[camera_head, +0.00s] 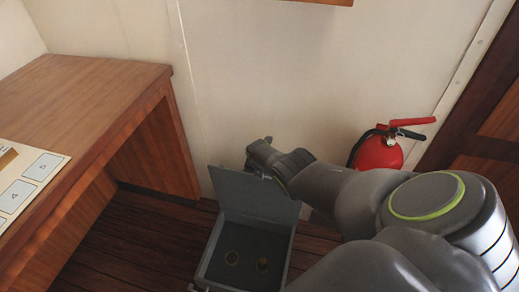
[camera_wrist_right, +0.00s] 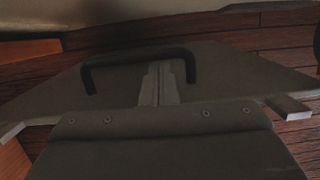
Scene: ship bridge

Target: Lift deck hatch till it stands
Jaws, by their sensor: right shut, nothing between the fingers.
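The grey deck hatch lid (camera_head: 255,195) is raised at the far edge of its floor frame (camera_head: 207,262), steep and close to upright. Its exact angle is hard to tell. In the right wrist view the lid's face (camera_wrist_right: 225,70) carries a dark bar handle (camera_wrist_right: 130,56). My right gripper (camera_head: 262,158) is at the lid's top edge, partly hidden there. In the wrist view its closed fingers (camera_wrist_right: 160,68) reach to the handle's bar, between its two legs, with nothing gripped. Whether they touch the bar is unclear. My left gripper is out of view.
Two small round fittings (camera_head: 263,265) show in the dark hatch opening. A red fire extinguisher (camera_head: 378,153) stands by the wall behind my right arm. A wooden desk (camera_head: 90,95) is at left. The pale wall (camera_head: 270,80) is close behind the lid.

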